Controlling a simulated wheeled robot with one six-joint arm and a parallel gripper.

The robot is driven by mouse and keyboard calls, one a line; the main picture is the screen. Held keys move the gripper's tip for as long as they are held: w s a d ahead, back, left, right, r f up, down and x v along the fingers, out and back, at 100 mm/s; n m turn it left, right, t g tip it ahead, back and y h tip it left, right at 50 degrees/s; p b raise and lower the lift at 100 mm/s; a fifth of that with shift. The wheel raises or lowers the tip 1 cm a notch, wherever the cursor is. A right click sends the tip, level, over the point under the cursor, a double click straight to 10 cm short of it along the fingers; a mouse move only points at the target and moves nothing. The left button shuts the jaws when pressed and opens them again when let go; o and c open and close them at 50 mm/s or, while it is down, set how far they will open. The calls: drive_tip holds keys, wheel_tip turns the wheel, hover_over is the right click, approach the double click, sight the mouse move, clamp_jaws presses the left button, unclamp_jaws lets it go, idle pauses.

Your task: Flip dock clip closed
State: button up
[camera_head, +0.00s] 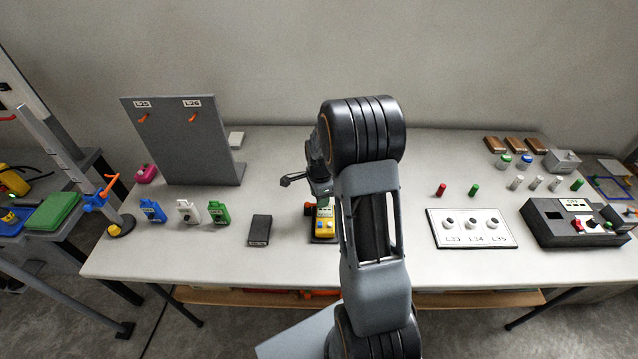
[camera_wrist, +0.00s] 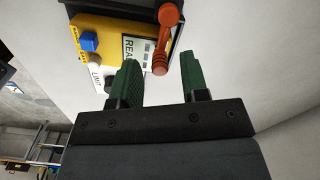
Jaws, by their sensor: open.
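The dock clip (camera_wrist: 165,40) is an orange-red bar with rounded ends, seen in the wrist view over the right edge of a yellow device (camera_wrist: 112,32). The device has a blue button, a pale knob and a display; it also shows in the head view (camera_head: 324,228), seated in a dark dock. I cannot tell the clip's exact angle to the dock. My gripper (camera_wrist: 160,60) is open, its two green fingers apart, with the clip's lower end between the fingertips in the picture. Contact cannot be told. In the head view my gripper (camera_head: 319,188) is just above the device, partly hidden by my arm.
A dark grey box (camera_head: 259,230) lies left of the device. A white labelled board (camera_head: 473,241) and a dark control box (camera_head: 570,222) are at right.

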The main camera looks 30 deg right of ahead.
wheel_tip(320, 180, up, 13)
idle(0.4)
idle(0.5)
drive_tip(key=s+a+r+n+t, duration=0.1)
drive_tip(key=s+a+r+n, duration=0.1)
drive_tip(key=s+a+n, duration=0.4)
drive_tip(key=s+a+r+n+t, duration=0.2)
drive_tip(key=s+a+n, duration=0.4)
drive_tip(key=s+n, duration=0.4)
drive_tip(key=r+n, duration=0.1)
drive_tip(key=n, duration=0.2)
drive_tip(key=shift+s+a+r+n+t, duration=0.2)
drive_tip(key=shift+s+n+t, duration=0.1)
drive_tip(key=shift+s, duration=0.1)
